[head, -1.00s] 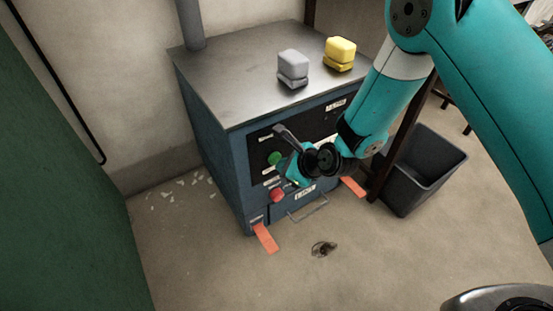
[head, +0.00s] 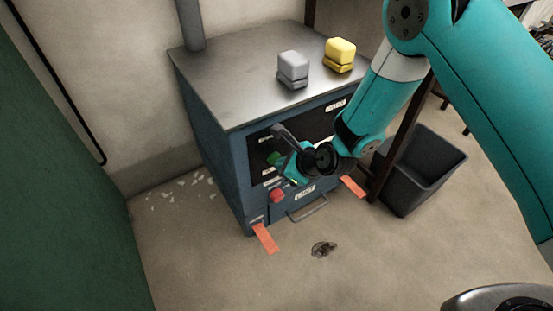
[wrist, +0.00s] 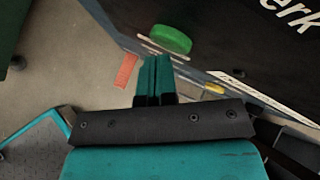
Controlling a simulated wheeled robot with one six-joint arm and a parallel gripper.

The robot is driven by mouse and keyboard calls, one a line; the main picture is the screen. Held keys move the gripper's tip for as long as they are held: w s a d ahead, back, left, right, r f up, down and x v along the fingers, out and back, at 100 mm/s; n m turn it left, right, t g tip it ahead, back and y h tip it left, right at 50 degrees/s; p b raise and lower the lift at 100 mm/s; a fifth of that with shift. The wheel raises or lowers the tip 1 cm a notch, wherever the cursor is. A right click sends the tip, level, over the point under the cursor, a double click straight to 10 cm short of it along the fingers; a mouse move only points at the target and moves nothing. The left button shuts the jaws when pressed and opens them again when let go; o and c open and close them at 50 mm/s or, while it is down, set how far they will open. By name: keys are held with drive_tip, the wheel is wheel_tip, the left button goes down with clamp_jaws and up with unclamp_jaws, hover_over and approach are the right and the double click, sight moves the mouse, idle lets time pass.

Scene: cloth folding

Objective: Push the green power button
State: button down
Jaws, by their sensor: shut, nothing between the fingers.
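The green power button (head: 273,158) is a round knob on the dark front panel of the blue machine (head: 225,150). In the head view my gripper (head: 277,165) is in front of the panel and covers part of the button. In the wrist view the button (wrist: 170,39) sits just past the tips of my gripper (wrist: 154,62). The two fingers are together, with nothing between them. I cannot tell whether the tips touch the button.
A red button (head: 277,196) sits lower on the panel, above a handle (head: 307,208). Grey (head: 293,66) and yellow (head: 340,52) blocks stand on the metal top. A dark bin (head: 420,168) is at the right. Orange strips (head: 265,238) lie on the floor.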

drive_tip(key=shift+w+a, duration=0.1)
drive_tip(key=shift+w, duration=0.05)
idle(0.3)
drive_tip(key=shift+s+d+p, duration=0.2)
drive_tip(key=shift+s+p, duration=0.1)
drive_tip(key=shift+s, duration=0.05)
drive_tip(key=s+d+p, duration=0.1)
drive_tip(key=s+d, duration=0.2)
drive_tip(key=s, duration=0.2)
drive_tip(key=shift+d, duration=0.2)
idle(2.3)
